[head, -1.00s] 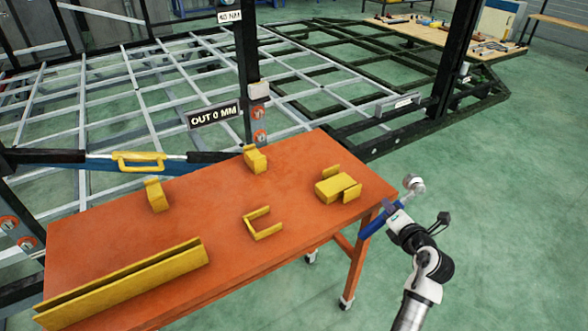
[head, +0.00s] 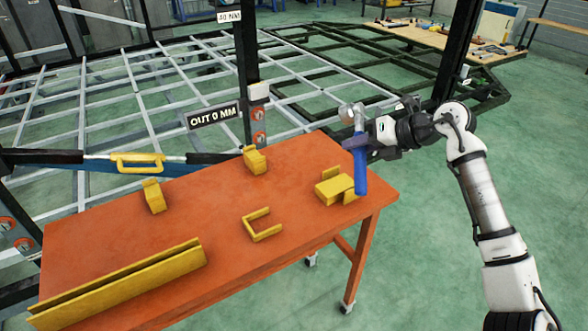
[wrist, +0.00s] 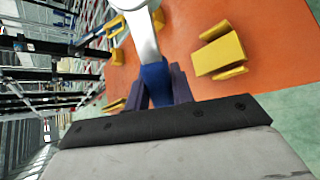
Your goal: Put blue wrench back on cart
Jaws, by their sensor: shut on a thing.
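The blue wrench (head: 361,172) has a blue handle and a silver head. My gripper (head: 358,143) is shut on its handle and holds it upright, head up, in front of the right end of the orange cart (head: 215,222) in the head view. The wrist view shows the wrench's silver head (wrist: 143,32) and blue handle between the dark fingers (wrist: 160,85). The handle's lower end overlaps the yellow block holder (head: 332,188) in the head view; I cannot tell whether they touch. That holder also shows in the wrist view (wrist: 218,52).
The cart top also carries a yellow U-shaped bracket (head: 262,226), two small yellow holders (head: 154,197) (head: 255,160) and a long yellow channel (head: 120,288). A dark post (head: 247,75) with an "OUT 0 MM" sign (head: 212,117) stands behind. Bare orange surface lies between the fixtures.

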